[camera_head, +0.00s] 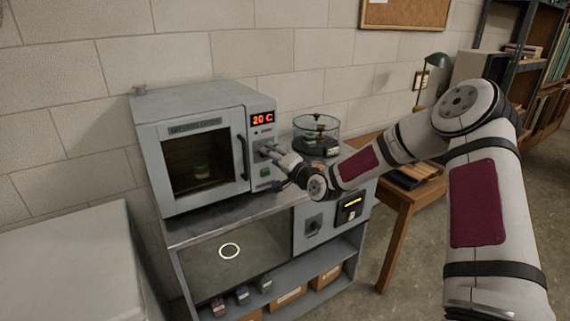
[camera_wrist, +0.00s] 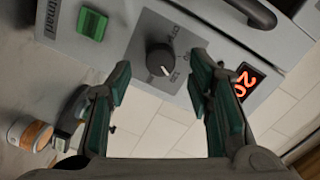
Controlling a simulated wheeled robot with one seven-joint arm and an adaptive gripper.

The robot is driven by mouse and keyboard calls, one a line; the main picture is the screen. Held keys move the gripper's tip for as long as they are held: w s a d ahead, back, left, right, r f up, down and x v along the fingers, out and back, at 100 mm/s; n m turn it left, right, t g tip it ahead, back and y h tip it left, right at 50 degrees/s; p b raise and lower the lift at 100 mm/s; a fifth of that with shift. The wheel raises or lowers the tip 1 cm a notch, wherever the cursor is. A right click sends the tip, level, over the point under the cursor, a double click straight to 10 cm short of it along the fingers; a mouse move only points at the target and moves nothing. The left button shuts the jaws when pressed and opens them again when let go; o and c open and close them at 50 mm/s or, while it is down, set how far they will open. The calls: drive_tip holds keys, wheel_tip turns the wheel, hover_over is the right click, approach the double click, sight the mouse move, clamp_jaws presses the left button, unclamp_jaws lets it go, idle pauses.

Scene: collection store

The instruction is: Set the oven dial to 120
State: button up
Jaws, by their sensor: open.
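The grey oven (camera_head: 190,113) stands on a bench against the wall, with its door shut and a small vessel dimly visible behind the glass. Its red display (camera_head: 262,119) reads 20 C; in the wrist view the display (camera_wrist: 240,84) is turned sideways. The dark round dial (camera_wrist: 160,58) has a pale pointer mark, and the small print around it is too blurred to read surely. My gripper (camera_wrist: 158,82) is open, its two green-padded fingers on either side of the dial's line and apart from it. In the head view my gripper (camera_head: 270,152) largely hides the dial.
A green switch (camera_wrist: 92,24) sits beside the dial. The oven's door handle (camera_head: 242,157) is to its left. A clear round glass vessel (camera_head: 316,128) stands close right of my gripper. A wooden table (camera_head: 400,193) is further right.

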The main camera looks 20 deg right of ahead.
drive_tip(key=v, duration=0.9)
drive_tip(key=shift+s, duration=0.4)
drive_tip(key=shift+d, duration=0.1)
drive_tip(key=s+a+r+n+g+h, duration=0.1)
drive_tip(key=s+r+n+g, duration=0.2)
drive_tip(key=s, duration=1)
drive_tip(key=s+a+r+n+g+h, duration=0.1)
drive_tip(key=s+r+n+g+h, duration=0.1)
drive_tip(key=s, duration=1.2)
drive_tip(key=s+a+r+n+g+h, duration=0.1)
drive_tip(key=s+r+n+g, duration=0.3)
drive_tip(key=s, duration=1)
wheel_tip(320, 180, up, 4)
drive_tip(key=shift+s+a+f+g+h, duration=0.2)
drive_tip(key=shift+a+g+h, duration=0.3)
drive_tip(key=shift+g, duration=0.6)
